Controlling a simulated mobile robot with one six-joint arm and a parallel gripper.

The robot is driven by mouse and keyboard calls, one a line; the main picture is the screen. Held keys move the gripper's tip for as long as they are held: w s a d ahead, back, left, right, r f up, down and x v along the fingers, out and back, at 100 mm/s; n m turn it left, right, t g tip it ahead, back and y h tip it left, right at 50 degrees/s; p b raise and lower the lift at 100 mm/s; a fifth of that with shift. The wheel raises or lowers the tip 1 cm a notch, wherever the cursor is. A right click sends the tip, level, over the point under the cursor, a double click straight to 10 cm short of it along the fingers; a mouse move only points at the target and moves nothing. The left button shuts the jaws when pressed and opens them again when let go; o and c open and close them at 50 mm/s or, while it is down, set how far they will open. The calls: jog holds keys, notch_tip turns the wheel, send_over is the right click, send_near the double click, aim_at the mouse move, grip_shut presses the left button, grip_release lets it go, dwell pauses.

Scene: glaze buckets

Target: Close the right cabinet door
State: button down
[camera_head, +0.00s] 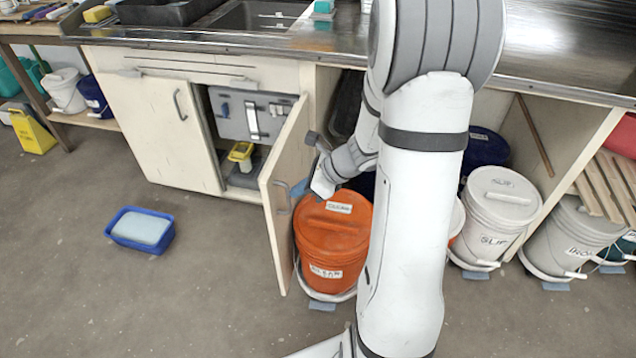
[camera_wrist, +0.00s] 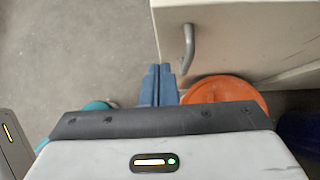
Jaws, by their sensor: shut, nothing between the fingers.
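The right cabinet door (camera_head: 284,170) is a cream panel standing open, swung out from the cabinet front. Its grey bar handle (camera_head: 283,197) is on the face toward the right. My gripper (camera_head: 299,188) is on that handle side, above the orange bucket, partly hidden by my wrist. In the wrist view, the blue fingers (camera_wrist: 160,68) are shut with nothing between them. Their tips appear close to the door (camera_wrist: 235,35) and its handle (camera_wrist: 188,48); I cannot tell if they touch. The left cabinet door (camera_head: 150,125) is closed.
An orange lidded bucket (camera_head: 332,235) stands just right of the open door; its lid shows in the wrist view (camera_wrist: 225,91). A blue tub (camera_head: 140,230) lies on the floor at left. Grey buckets (camera_head: 498,205) stand at right.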

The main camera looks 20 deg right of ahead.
aim_at(269, 195)
jog(key=shift+w+a+f, duration=0.2)
jog(key=shift+w+a, duration=0.3)
jog(key=shift+a, duration=0.2)
jog(key=shift+w+a+f, duration=0.15)
jog(key=shift+w+a, duration=0.35)
jog(key=shift+a, duration=0.25)
jog(key=shift+w+a+f, duration=0.2)
jog(key=shift+w+a, duration=0.3)
jog(key=shift+a, duration=0.2)
